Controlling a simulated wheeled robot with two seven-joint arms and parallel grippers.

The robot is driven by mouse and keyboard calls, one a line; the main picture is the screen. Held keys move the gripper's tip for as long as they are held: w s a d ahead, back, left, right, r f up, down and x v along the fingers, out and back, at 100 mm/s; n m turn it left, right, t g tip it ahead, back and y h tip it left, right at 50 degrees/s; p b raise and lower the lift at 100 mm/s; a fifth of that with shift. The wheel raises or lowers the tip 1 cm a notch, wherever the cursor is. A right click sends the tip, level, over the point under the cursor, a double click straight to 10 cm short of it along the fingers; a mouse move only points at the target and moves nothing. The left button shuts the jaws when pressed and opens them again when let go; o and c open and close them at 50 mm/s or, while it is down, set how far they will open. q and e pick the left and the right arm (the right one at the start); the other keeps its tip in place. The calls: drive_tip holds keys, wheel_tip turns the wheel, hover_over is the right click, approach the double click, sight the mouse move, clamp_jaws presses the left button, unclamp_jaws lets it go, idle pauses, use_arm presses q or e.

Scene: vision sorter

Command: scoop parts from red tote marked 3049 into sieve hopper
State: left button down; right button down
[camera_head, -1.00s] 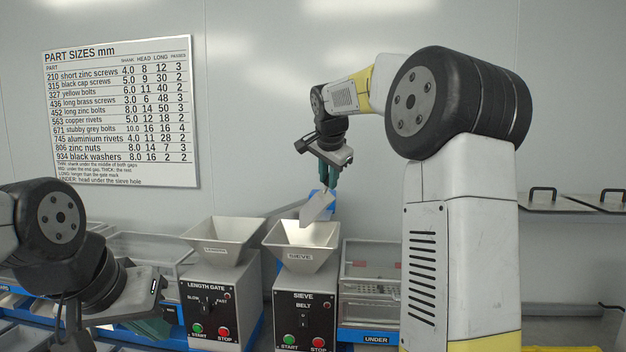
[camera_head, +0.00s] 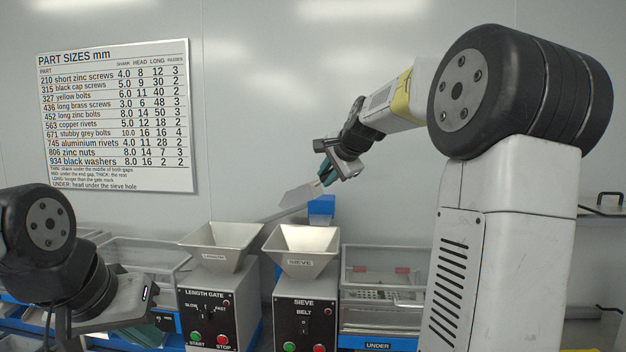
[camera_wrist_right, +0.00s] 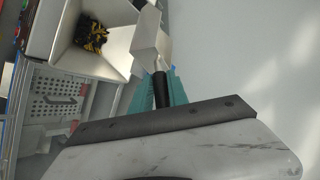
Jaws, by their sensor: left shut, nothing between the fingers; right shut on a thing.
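My right gripper (camera_head: 326,175) is shut on the dark handle of a pale metal scoop (camera_head: 298,196) and holds it above the sieve hopper (camera_head: 300,240). The scoop points left and slightly down, clear of the rim. In the right wrist view the scoop (camera_wrist_right: 150,45) looks empty on the side that shows, beside the hopper (camera_wrist_right: 82,62). Yellow and black parts (camera_wrist_right: 92,34) lie in a pile in that hopper. My left gripper (camera_head: 150,332) is shut and empty low at the left. I do not see the red tote marked 3049 in any view.
The length gate machine (camera_head: 212,310) with its own hopper (camera_head: 222,240) stands left of the sieve machine (camera_head: 305,312). A clear bin (camera_head: 380,272) stands to the right above an UNDER label. A part sizes chart (camera_head: 118,115) hangs on the wall.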

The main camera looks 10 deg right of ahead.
drive_tip(key=shift+r+m+t+y, duration=0.35)
drive_tip(key=shift+m+t+y, duration=0.15)
drive_tip(key=shift+t+y, duration=0.3)
drive_tip(key=shift+r+m+t+y, duration=0.35)
drive_tip(key=shift+m+t+y, duration=0.2)
drive_tip(key=shift+t, duration=0.35)
